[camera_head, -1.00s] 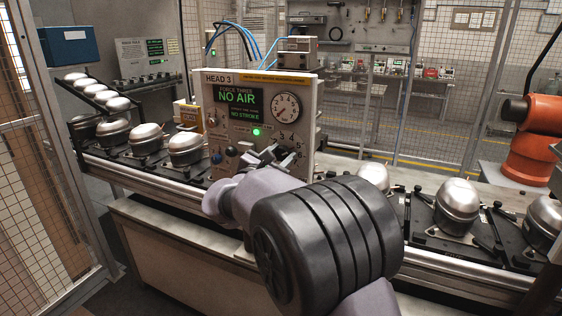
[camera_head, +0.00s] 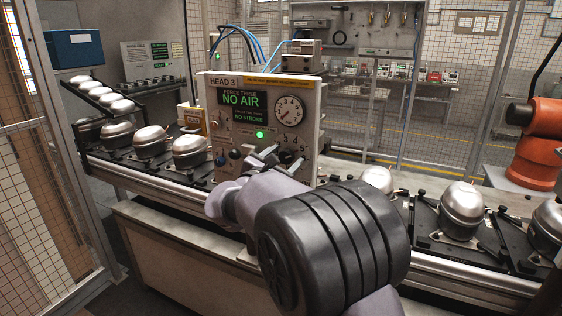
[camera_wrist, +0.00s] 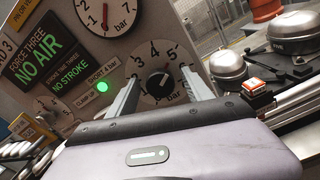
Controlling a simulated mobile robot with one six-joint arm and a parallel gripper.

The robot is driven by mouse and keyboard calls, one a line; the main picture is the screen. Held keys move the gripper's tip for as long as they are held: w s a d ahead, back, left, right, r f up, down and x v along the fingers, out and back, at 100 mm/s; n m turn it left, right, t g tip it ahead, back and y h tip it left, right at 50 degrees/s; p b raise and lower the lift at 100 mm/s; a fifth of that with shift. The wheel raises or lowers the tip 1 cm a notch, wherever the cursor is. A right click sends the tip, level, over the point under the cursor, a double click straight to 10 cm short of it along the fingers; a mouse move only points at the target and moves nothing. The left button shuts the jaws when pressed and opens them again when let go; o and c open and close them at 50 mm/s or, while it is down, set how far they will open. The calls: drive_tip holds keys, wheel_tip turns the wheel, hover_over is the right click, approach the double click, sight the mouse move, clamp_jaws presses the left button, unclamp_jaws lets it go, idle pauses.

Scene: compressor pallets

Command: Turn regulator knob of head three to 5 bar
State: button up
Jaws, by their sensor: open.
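The Head 3 panel (camera_head: 221,107) stands on the line; its display (camera_head: 240,99) reads NO AIR and NO STROKE. The black regulator knob (camera_wrist: 159,85) sits in a round dial with printed numbers and "bar". Its pointer appears to face the upper numbers, but I cannot read the exact mark. My gripper (camera_wrist: 163,90) is open, with one finger on each side of the knob; contact cannot be told. In the head view my gripper (camera_head: 269,160) covers the knob and part of the dial. The gauge (camera_head: 288,111) above has its needle pointing lower left.
A green lamp (camera_head: 260,134) is lit left of the dial. Compressors (camera_head: 460,210) sit on the conveyor both sides. An orange-red button box (camera_wrist: 254,87) is right of the dial.

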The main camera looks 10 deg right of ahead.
drive_tip(key=p+v, duration=0.3)
drive_tip(key=v, duration=1.4)
drive_tip(key=shift+s+p, duration=0.15)
drive_tip(key=shift+p, duration=0.25)
drive_tip(key=shift+a, duration=0.1)
